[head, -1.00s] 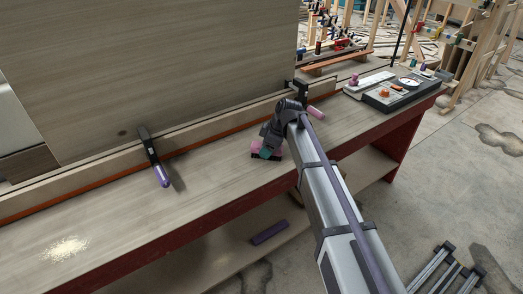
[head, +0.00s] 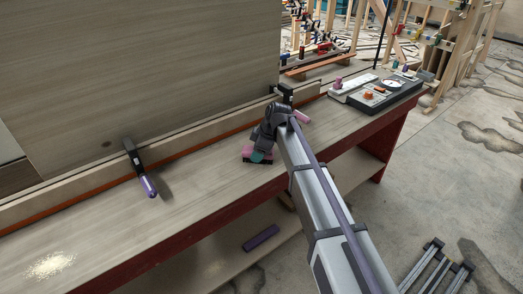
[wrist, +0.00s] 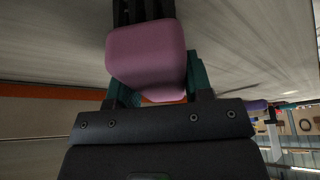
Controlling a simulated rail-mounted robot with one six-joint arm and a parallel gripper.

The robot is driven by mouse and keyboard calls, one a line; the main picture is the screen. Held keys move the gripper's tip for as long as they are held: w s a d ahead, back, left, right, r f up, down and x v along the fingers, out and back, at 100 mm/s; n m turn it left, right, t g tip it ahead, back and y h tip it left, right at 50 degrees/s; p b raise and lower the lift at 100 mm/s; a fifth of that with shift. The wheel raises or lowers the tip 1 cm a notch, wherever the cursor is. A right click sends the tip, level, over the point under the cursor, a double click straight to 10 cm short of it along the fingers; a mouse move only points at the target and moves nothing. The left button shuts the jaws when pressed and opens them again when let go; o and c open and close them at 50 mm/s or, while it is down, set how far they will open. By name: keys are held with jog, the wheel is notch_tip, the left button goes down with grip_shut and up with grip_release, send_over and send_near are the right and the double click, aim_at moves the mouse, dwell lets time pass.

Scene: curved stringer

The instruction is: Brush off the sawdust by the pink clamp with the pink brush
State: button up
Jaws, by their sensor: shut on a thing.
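My gripper (head: 261,157) has teal fingers and is shut on the pink brush (head: 249,151). It holds the brush low over the bench top, dark bristles down; I cannot tell whether they touch. In the wrist view the brush's pink block (wrist: 148,52) sits between the teal fingers (wrist: 160,92), with dark bristles beyond it. The pink clamp (head: 302,117) is just behind and right of my gripper, its dark body partly hidden by my arm. No sawdust shows by the pink clamp; my arm hides some of the bench there. A pale sawdust patch (head: 50,265) lies at far left.
A purple-handled clamp (head: 140,170) grips the curved strip along the large panel (head: 140,70). A dark tray (head: 385,96) with small items stands at the bench's right end. A purple block (head: 261,237) lies on the lower shelf. Bench between purple clamp and brush is clear.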

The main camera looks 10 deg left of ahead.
aim_at(225, 174)
jog(key=shift+s+a, duration=4.2)
jog(key=shift+a, duration=0.15)
notch_tip(225, 174, up, 6)
jog(key=p, duration=0.6)
jog(key=shift+w, duration=0.1)
notch_tip(225, 174, up, 3)
jog(key=p, duration=0.2)
jog(key=shift+p, duration=0.4)
